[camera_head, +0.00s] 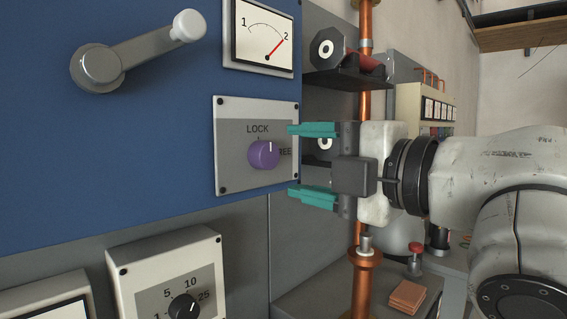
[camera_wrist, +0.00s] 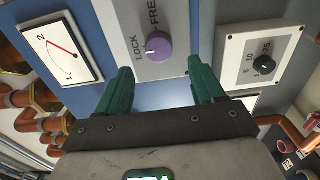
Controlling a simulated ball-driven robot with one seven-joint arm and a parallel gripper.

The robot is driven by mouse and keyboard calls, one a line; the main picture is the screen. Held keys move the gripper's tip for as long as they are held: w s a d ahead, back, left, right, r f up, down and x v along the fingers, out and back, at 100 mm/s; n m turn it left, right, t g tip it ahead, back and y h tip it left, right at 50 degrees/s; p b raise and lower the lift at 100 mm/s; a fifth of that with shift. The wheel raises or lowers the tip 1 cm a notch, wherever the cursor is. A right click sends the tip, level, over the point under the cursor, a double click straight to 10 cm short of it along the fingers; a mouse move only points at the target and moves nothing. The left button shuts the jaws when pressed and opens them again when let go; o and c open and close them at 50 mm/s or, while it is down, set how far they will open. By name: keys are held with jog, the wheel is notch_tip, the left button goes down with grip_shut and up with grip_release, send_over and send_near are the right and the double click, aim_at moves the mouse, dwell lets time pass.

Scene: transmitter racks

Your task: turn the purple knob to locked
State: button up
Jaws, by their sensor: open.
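The purple knob (camera_head: 264,154) sits on a light plate (camera_head: 230,176) marked LOCK and FREE on the blue panel. Its pale pointer line points up and slightly right, between the LOCK mark and the partly hidden FREE label. My gripper (camera_head: 312,163) is open and empty to the right of the knob, its green fingers one above the other. In the wrist view the knob (camera_wrist: 158,46) lies ahead, between and beyond the two fingertips of my gripper (camera_wrist: 163,80), apart from both.
A crank handle (camera_head: 135,52) sticks out at the upper left of the panel. A dial gauge (camera_head: 263,36) is above the knob plate. A black knob (camera_head: 183,307) is below. Copper pipes (camera_head: 365,200) and shelves stand behind my gripper.

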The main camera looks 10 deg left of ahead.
jog(key=v, duration=0.5)
jog(key=w+d+f+m+t+h, duration=0.1)
jog(key=w+d+f+m+h, duration=0.15)
jog(key=f+m, duration=0.35)
jog(key=w+d+f+m+h+p, duration=0.15)
jog(key=d+f+m, duration=0.25)
jog(key=f, duration=0.4)
jog(key=w+d+f+m+t+h, duration=0.1)
jog(key=w+d+f+m+h, duration=0.2)
jog(key=f, duration=0.5)
jog(key=s+d+f+m+g+h, duration=0.25)
jog(key=s+f+m, duration=0.2)
jog(key=f, duration=0.55)
jog(key=s+d+f+m+g+h, duration=0.1)
jog(key=s+d+f+m+g, duration=0.25)
jog(key=f, duration=0.65)
jog(key=s+d+f+m+g+h, duration=0.1)
jog(key=s+d+f+m+g, duration=0.1)
jog(key=s+f, duration=0.3)
jog(key=s+d+f+m+g+h+p, duration=0.1)
jog(key=s+f, duration=0.5)
jog(key=s, duration=0.7)
jog(key=s+d+f+m+g+h+p, duration=0.1)
jog(key=s+d+f+m+g+h, duration=0.1)
jog(key=s+d+f+m, duration=0.3)
jog(key=s+d+f+g, duration=0.1)
jog(key=s, duration=0.2)
jog(key=shift+s+f, duration=0.15)
jog(key=shift+s, duration=0.25)
